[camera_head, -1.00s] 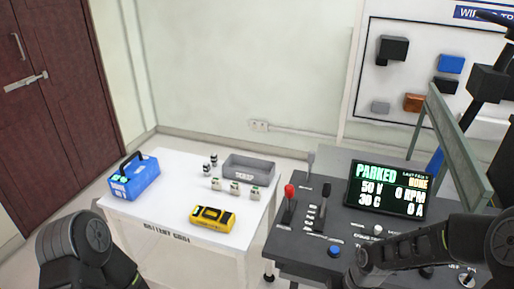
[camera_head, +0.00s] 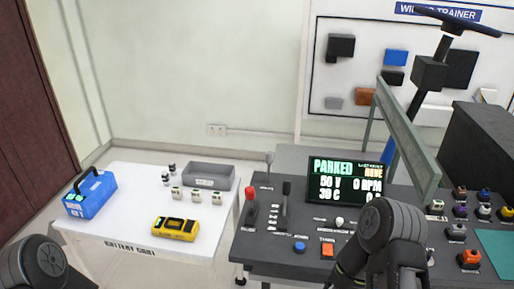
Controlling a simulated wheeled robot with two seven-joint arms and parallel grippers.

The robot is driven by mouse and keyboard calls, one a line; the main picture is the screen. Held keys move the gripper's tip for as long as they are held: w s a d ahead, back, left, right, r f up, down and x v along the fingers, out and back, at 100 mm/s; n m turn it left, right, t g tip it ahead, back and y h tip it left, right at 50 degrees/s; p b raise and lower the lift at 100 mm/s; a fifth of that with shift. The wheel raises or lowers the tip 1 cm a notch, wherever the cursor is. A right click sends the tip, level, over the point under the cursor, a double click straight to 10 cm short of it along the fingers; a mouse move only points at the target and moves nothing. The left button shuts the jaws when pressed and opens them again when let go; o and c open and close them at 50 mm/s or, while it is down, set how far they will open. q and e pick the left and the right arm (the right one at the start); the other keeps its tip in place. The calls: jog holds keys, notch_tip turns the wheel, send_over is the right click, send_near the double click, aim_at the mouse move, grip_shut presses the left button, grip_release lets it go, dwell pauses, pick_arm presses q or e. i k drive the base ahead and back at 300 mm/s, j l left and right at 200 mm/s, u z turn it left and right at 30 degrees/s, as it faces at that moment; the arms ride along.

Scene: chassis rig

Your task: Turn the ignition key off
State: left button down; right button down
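The grey control console (camera_head: 262,232) stands at the centre right. Its screen (camera_head: 344,181) reads PARKED, with 50 V, 0 RPM and 30 C. I cannot make out the ignition key; my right arm covers part of the console's front. A dark arm link of mine stands over that front, and my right gripper's fingers cannot be seen. Another dark link of mine shows at the lower left corner, with my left gripper out of view.
A red-knobbed lever (camera_head: 251,196), a blue button (camera_head: 300,247) and an orange button (camera_head: 327,249) are on the console. A white table (camera_head: 125,235) holds a blue battery case (camera_head: 90,196), a yellow device (camera_head: 174,229) and a grey tray (camera_head: 209,176). Several coloured switches sit at the right.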

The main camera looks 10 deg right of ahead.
aim_at(429, 252)
jog(key=z, duration=1.75)
